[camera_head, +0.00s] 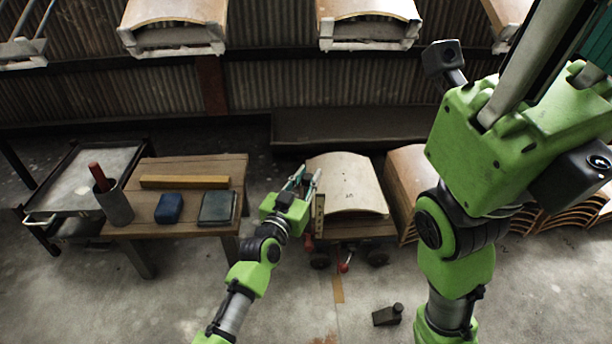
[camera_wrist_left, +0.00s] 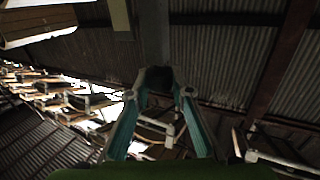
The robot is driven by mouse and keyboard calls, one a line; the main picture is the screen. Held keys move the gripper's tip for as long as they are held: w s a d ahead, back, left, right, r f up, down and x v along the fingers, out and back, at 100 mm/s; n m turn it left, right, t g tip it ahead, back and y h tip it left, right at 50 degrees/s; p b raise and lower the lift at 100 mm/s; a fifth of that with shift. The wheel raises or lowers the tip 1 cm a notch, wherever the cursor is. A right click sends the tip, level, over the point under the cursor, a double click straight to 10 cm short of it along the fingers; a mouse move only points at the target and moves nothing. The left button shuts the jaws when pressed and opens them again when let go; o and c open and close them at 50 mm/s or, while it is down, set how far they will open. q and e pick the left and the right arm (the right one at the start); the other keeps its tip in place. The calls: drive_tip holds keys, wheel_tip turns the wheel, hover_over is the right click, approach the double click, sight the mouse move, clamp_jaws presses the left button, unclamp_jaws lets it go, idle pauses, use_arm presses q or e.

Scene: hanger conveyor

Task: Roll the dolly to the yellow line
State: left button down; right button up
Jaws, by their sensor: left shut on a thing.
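The dolly (camera_head: 352,231) is a low wooden cart on dark wheels, bearing a curved plywood panel (camera_head: 347,183). A small red-tipped lever (camera_head: 344,266) shows at its front. My left gripper (camera_head: 299,182) is at the dolly's left end, beside an upright slat (camera_head: 319,216). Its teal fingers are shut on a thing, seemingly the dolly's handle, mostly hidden. In the left wrist view the fingers (camera_wrist_left: 158,92) close in around a dark part. A dull yellow strip (camera_head: 337,287) on the floor runs from the dolly toward me. My right gripper is out of the picture.
A black wedge-like block (camera_head: 388,314) lies on the floor in front. A wooden table (camera_head: 190,170) with a cup and blocks stands left, by a grey cart (camera_head: 95,175). Stacked curved panels (camera_head: 408,180) stand close right of the dolly. Front floor is mostly clear.

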use_arm(q)
drive_tip(key=c, duration=1.8)
unclamp_jaws()
drive_tip(key=shift+a, duration=0.2)
drive_tip(key=shift+s, duration=0.1)
drive_tip(key=v, duration=1.2)
